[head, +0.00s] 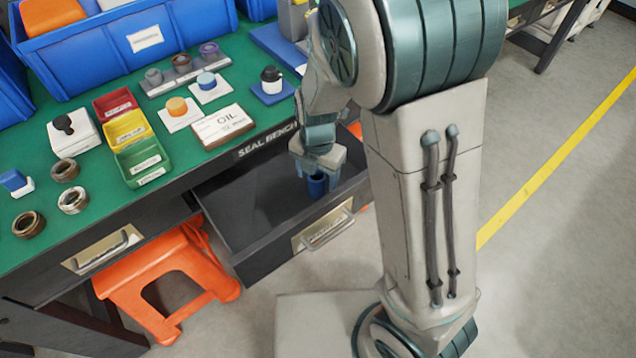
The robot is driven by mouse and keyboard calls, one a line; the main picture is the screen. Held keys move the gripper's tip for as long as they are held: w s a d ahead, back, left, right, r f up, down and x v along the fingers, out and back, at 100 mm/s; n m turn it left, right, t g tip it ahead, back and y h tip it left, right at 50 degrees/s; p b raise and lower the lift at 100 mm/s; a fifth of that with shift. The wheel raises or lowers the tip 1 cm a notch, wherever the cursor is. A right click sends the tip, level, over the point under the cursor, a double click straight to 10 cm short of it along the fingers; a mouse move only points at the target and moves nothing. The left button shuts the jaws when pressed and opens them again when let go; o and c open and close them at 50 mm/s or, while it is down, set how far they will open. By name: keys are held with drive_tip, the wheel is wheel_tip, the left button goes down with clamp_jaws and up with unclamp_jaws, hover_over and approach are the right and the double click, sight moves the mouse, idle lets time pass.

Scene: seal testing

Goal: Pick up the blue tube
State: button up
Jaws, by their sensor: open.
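The blue tube (317,186) stands in the open dark drawer (262,212) under the bench, toward the drawer's right side. My gripper (318,172) points down over the tube with its jaws open. Its fingers are at the tube's upper part, one on either side as far as I can see. The tube's lower end and part of its top are hidden, and I cannot tell whether the fingers touch it.
The drawer's front wall and handle (328,232) stick out. An orange stool (165,275) stands below. Blue crates (135,45) line the back.

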wheel_tip(320, 180, down, 3)
drive_tip(key=shift+r, duration=0.15)
drive_tip(key=c, duration=1)
drive_tip(key=shift+r, duration=0.1)
drive_tip(key=shift+c, duration=0.2)
